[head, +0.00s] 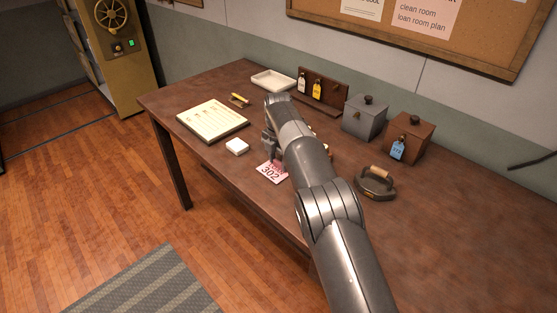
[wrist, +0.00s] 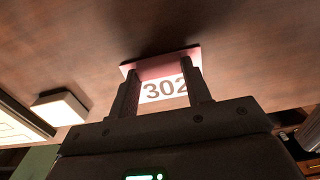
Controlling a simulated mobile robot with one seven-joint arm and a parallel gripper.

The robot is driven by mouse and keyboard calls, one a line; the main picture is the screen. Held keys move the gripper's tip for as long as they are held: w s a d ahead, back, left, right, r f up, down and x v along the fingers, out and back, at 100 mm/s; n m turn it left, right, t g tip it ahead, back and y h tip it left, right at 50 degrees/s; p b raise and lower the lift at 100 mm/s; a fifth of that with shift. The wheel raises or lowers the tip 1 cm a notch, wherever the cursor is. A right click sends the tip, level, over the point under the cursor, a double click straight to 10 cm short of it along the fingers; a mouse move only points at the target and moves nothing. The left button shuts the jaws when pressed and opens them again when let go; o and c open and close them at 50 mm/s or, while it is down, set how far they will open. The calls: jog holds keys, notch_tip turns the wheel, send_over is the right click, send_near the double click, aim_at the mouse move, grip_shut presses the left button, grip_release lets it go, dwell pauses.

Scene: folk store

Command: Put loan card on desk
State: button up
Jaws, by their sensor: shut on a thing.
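The loan card is a pink and white card (head: 271,172) with the number 302, near the front edge of the brown desk (head: 225,90) in the head view. My gripper (head: 270,155) is shut on it, with the arm reaching over the desk. In the wrist view the card (wrist: 163,91) sits between the two fingers (wrist: 160,72), its number facing the camera. The desk surface (wrist: 250,40) lies behind it with a dark shadow. I cannot tell whether the card touches the desk. The arm hides part of the desk behind it.
A white block (head: 237,146) and a ledger-like board (head: 212,120) lie left of the card. The desk's right part is clear.

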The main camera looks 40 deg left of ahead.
aim_at(279, 163)
jog(key=shift+f, duration=0.1)
jog(key=o, duration=1)
jog(key=shift+c, duration=0.2)
jog(key=shift+r, duration=3.85)
